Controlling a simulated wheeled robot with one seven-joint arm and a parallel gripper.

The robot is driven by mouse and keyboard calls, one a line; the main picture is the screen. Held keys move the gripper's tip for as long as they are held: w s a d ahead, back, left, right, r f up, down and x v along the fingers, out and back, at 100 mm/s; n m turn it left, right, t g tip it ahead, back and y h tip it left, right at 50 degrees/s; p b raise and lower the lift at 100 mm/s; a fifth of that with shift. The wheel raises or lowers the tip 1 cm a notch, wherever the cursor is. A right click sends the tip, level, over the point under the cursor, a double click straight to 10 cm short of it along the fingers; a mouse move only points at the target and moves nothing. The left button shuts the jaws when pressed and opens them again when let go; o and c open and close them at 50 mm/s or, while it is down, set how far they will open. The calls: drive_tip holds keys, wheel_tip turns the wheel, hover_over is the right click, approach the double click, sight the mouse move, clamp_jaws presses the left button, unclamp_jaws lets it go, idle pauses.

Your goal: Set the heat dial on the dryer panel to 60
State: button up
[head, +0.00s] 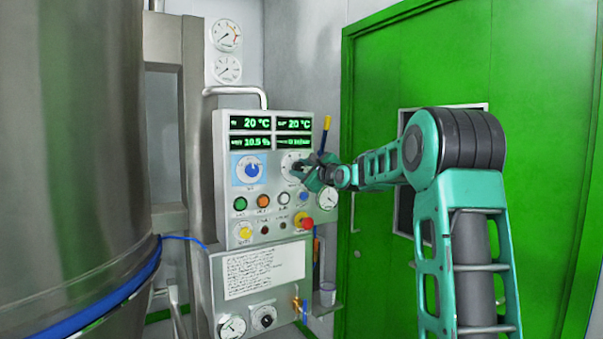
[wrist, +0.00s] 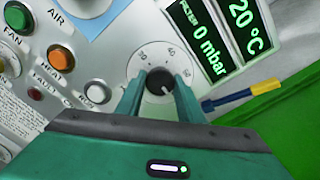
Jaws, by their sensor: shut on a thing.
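The dryer panel (head: 221,190) stands upright left of the green door in the head view. The heat dial (head: 289,159) has a white scale disc at its upper right, partly covered by my gripper (head: 303,169). In the wrist view the scale disc (wrist: 152,54) shows numbers around a black knob (wrist: 160,79). My gripper (wrist: 160,88) is shut on this knob, one finger on each side. A short pale pointer mark on the knob slants toward the right finger; the exact number it points at is not clear. The fingers hide the lower scale.
A blue knob (head: 252,171) sits left of the dial, with coloured buttons (head: 262,201) and a red emergency knob (head: 304,221) below. A yellow-and-blue rod (wrist: 241,95) stands close to my right finger. A steel vessel (head: 75,150) fills the left.

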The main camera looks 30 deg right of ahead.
drive_tip(key=o, duration=1)
drive_tip(key=shift+d+f, duration=0.2)
drive_tip(key=shift+f, duration=0.2)
drive_tip(key=shift+o, duration=0.3)
drive_tip(key=shift+a+r, duration=0.1)
drive_tip(key=shift+r, duration=0.05)
drive_tip(key=s, duration=1)
drive_tip(key=shift+s, duration=0.3)
